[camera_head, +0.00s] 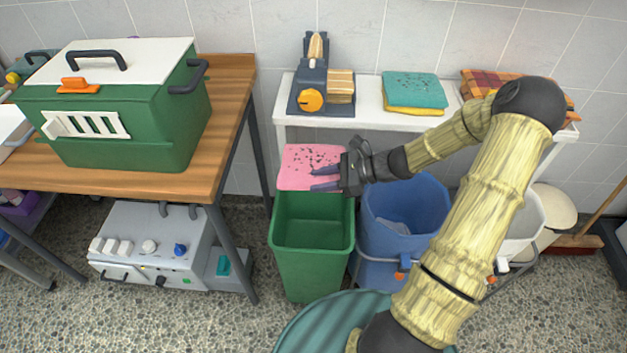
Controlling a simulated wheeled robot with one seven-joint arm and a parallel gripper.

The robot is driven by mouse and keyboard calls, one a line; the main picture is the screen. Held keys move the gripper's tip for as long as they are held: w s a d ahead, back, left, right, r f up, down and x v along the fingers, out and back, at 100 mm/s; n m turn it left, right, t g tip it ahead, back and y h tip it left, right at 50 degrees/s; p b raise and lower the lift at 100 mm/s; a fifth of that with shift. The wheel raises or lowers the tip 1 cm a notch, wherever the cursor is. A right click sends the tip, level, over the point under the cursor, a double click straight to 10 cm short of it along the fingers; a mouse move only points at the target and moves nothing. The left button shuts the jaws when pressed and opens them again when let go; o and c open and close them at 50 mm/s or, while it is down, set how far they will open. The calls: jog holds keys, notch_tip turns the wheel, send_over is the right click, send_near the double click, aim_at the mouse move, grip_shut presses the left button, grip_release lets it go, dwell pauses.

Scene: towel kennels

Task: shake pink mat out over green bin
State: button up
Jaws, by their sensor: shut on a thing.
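The pink mat (300,176) with dark specks is held at the back rim of the green bin (288,240), below the white shelf edge. My gripper (325,180) comes in from the right and is shut on the right part of the mat. The mat looks fairly flat, and its right edge is partly hidden by my gripper. The green bin is open and looks empty inside. The head view does not show clearly how far above the bin the mat is.
A blue bin (375,225) with something grey inside stands right of the green bin. A white shelf (368,120) behind holds a dark blue device (310,95) and folded teal and yellow cloths (413,92). A wooden table (232,90) with a green box (140,140) is left.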

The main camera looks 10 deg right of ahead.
notch_tip(320, 180, down, 7)
jog(key=b, duration=0.2)
jog(key=shift+r+b, duration=0.15)
jog(key=shift+b, duration=0.2)
notch_tip(320, 180, up, 7)
jog(key=p, duration=0.7)
jog(key=shift+r, duration=0.15)
notch_tip(320, 180, down, 7)
jog(key=b, duration=0.3)
